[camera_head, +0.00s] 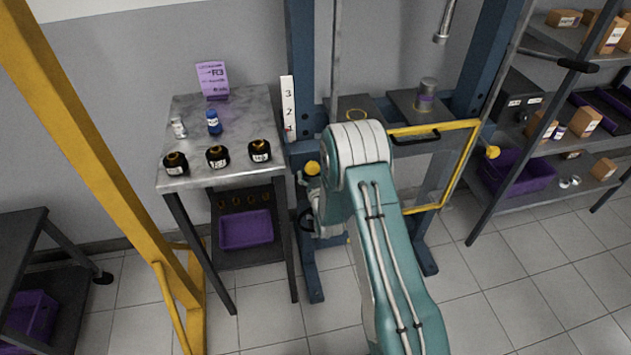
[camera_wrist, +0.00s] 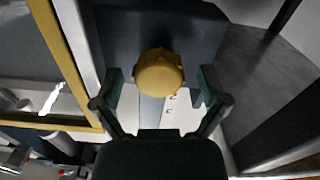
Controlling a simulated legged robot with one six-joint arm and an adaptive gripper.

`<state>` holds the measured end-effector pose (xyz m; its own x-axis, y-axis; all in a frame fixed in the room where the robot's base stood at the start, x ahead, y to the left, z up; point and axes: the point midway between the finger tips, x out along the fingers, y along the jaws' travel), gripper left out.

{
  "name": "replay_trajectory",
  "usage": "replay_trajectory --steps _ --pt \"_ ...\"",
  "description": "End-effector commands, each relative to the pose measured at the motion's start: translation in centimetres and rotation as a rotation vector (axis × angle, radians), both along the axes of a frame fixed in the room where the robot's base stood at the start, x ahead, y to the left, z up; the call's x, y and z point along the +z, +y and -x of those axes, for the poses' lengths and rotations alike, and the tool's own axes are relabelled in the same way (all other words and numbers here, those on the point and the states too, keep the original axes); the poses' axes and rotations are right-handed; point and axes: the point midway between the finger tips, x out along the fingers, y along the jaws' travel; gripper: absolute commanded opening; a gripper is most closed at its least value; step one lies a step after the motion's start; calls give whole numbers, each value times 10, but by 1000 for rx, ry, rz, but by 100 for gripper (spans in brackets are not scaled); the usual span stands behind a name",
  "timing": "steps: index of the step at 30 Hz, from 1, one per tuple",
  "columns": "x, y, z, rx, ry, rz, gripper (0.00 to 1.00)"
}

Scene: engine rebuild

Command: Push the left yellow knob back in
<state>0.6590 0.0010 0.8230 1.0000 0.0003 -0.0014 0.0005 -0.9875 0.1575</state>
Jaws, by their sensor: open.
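The left yellow knob (camera_head: 312,168) is on the blue press frame, just right of the steel table. It also shows in the wrist view as a ridged yellow cap (camera_wrist: 159,73), seen against the dark blue post. My gripper (camera_wrist: 160,92) is open, with one finger on each side of the knob in the wrist view. I cannot tell whether the fingers touch it. In the head view my gripper is beside and below the knob, partly hidden by my own arm. A second yellow knob (camera_head: 492,152) is on the right side of the press.
The steel table (camera_head: 225,117) on the left holds black jars, small bottles and a purple sign (camera_head: 213,78). A yellow guard frame (camera_head: 474,135) spans the press front. Shelves (camera_head: 560,190) with boxes stand right. A yellow post (camera_head: 95,150) rises at left. Tiled floor is open below.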

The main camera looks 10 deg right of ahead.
Motion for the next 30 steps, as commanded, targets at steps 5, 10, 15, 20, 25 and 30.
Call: replay_trajectory --steps 5,10,15,20,25,30 --pt "-1 0 32 1 3 0 93" --pt "-1 1 68 1 3 1 93" --pt "-2 1 97 1 3 1 93" --pt "-1 1 109 1 1 1 93" --pt "-1 1 111 1 -1 1 93" --pt "-1 1 110 1 0 1 93"
